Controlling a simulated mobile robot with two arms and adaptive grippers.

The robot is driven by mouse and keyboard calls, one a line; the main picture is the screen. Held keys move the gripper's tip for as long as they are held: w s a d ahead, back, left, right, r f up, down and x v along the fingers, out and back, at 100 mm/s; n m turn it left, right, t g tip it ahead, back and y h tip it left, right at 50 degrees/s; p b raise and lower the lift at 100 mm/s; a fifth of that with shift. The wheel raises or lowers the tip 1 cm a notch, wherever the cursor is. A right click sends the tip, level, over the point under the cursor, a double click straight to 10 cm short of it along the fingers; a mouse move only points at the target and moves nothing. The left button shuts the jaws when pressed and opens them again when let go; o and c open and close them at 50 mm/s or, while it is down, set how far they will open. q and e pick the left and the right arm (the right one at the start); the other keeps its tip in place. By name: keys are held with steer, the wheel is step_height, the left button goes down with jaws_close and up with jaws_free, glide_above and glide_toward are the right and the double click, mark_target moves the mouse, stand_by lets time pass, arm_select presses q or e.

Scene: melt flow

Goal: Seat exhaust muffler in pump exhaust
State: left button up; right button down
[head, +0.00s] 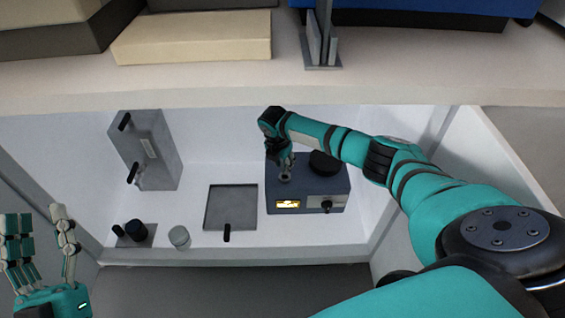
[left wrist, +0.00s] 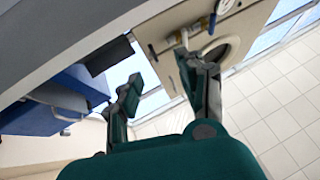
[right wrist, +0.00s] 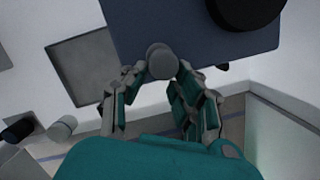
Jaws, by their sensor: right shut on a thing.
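The pump (head: 308,206) is a dark blue-grey box with a lit yellow display on its front, standing on the right of the recessed bay. My right gripper (head: 284,165) is over the pump's top left part. It is shut on a grey round piece, the exhaust muffler (right wrist: 162,62), held between the fingertips in the right wrist view. The muffler is at the pump's top; the exhaust opening is hidden, so I cannot tell whether it is seated. My left gripper (head: 45,235) is open and empty at the lower left, away from the pump.
A black round cap (head: 324,163) sits on the pump beside my right gripper. A grey box (head: 150,150) with black handles stands at left. A shelf (head: 220,85) overhangs the bay.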

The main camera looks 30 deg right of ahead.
arm_select(q)
steer(key=shift+w+f+g, duration=0.5)
steer(key=shift+f+g, duration=0.2)
steer(key=shift+f, duration=0.1)
steer(key=shift+f+p, duration=0.1)
steer(key=shift+p, duration=0.2)
stand_by(0.3)
steer(key=shift+w+a+f+g+y, duration=0.15)
steer(key=shift+f+g+y, duration=0.1)
steer(key=shift+f, duration=0.2)
steer(key=shift+w+d+f+g+y, duration=0.1)
steer(key=shift+w+f+g+y, duration=0.05)
steer(key=shift+f+g, duration=0.2)
steer(key=shift+w+a+f+g+y, duration=0.1)
steer(key=shift+w+f+g+y, duration=0.1)
steer(key=shift+f, duration=0.3)
steer(key=shift+r, duration=0.2)
steer(key=shift+w+f+p, duration=0.1)
steer(key=shift+f+p, duration=0.1)
steer(key=shift+p, duration=0.15)
steer(key=shift+w+f+g, duration=0.1)
steer(key=shift+f+g, duration=0.7)
steer(key=shift+f, duration=0.35)
